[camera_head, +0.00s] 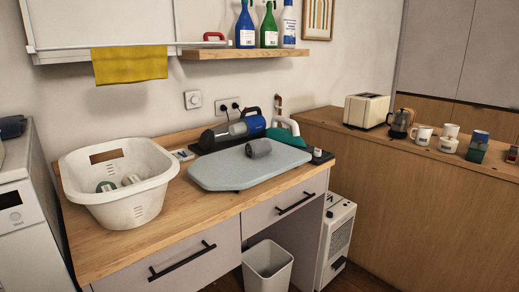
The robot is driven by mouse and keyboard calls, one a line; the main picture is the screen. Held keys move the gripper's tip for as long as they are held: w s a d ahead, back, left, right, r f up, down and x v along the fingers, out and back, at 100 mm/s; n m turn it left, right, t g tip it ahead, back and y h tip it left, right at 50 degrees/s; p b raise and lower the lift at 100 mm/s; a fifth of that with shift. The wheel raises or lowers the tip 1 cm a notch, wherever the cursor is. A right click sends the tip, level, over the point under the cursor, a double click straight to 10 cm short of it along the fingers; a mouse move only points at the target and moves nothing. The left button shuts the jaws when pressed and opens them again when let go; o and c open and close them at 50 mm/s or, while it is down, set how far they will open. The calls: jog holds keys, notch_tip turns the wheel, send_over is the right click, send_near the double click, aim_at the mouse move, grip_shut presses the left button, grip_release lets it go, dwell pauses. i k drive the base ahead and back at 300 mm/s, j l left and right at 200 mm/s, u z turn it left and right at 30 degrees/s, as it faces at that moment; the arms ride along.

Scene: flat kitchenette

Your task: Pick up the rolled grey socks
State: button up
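A dark grey rolled bundle (258,148), which looks like the rolled grey socks, lies near the back edge of a pale blue-grey padded board (232,175) on the wooden counter. In the white laundry basket (131,207) at the left are a greenish-grey rounded item (105,186) and a paler one (131,179). They are too small to name for sure and are partly hidden by the basket wall. My gripper is not in view.
A green-and-white iron (286,131) and a handheld vacuum (234,129) stand behind the board. Spray bottles stand on a wall shelf (246,53) above. A toaster (366,110) and mugs sit on the right counter. A white bin (267,270) stands below.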

aim_at(257, 148)
jog(key=u, duration=0.35)
jog(key=i+l+u, duration=0.1)
jog(key=l+u, duration=0.15)
jog(key=i+l+u, duration=0.2)
jog(key=l+u, duration=0.25)
jog(key=l, duration=0.15)
jog(key=i+l+u, duration=0.1)
jog(key=l, duration=0.55)
jog(key=i+l+u, duration=0.1)
jog(key=l, duration=0.6)
jog(key=i+l+u, duration=0.1)
jog(key=l, duration=0.55)
jog(key=i+l, duration=0.25)
jog(key=l, duration=0.3)
jog(key=i+l, duration=0.25)
jog(key=i+u, duration=0.05)
jog(key=i, duration=0.05)
